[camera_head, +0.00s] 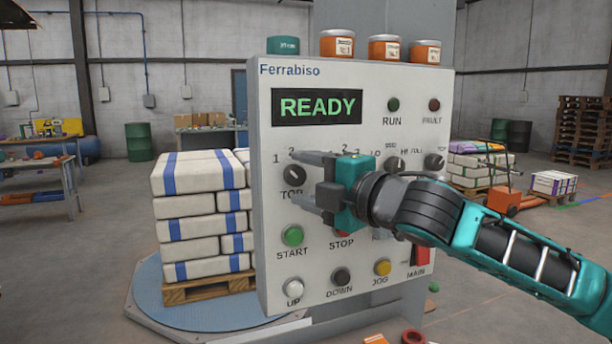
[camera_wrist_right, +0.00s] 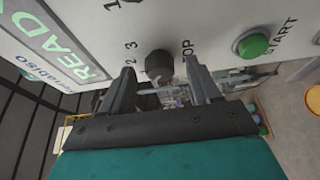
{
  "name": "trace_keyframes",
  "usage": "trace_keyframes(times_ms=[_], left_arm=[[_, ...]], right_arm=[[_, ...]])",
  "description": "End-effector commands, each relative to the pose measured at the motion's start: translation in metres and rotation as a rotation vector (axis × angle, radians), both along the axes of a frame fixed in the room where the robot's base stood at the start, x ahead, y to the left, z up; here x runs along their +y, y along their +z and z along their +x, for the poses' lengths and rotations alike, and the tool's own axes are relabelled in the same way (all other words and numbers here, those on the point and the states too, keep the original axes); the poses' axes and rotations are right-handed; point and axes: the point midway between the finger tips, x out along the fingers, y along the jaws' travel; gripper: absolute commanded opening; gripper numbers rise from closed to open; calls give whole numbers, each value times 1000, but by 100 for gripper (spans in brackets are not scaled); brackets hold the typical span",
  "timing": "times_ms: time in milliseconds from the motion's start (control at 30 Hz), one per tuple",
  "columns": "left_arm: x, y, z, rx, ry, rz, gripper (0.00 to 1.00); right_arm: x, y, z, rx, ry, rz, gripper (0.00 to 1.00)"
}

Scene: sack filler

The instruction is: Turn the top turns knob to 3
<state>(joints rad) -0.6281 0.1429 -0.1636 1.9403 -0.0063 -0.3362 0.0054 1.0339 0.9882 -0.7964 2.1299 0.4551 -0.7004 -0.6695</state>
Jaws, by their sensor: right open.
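The panel (camera_head: 275,222) is a white upright control box with a dial marked 1, 2, 3 at upper left. The top turns knob (camera_head: 294,175), black and round, sits above the partly hidden label "TOP". My right gripper (camera_head: 303,178) is open, with one finger above and one below the knob. In the right wrist view the knob (camera_wrist_right: 158,65) shows between the two spread fingertips of the gripper (camera_wrist_right: 161,74), with a gap on each side. I cannot tell which number its pointer is on. My left gripper is not in view.
The display (camera_head: 317,106) reads READY. A second knob's scale is partly hidden behind my gripper, with more knobs (camera_head: 395,164) to the right. The START button (camera_head: 293,236) and STOP button (camera_head: 342,222) lie below. Stacked sacks (camera_head: 200,210) stand left of the panel.

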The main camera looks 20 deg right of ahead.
Motion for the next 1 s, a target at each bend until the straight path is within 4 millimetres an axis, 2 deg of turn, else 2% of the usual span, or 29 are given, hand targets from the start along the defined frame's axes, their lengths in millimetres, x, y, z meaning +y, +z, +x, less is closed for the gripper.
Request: trace_keyframes(times_ms=[333, 900, 1000], left_arm=[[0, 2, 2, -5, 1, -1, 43], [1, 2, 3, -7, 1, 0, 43], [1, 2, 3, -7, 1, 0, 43]], right_arm=[[2, 0, 3, 0, 0, -1, 62], [2, 0, 3, 0, 0, 0, 7], [2, 0, 3, 0, 0, 1, 6]])
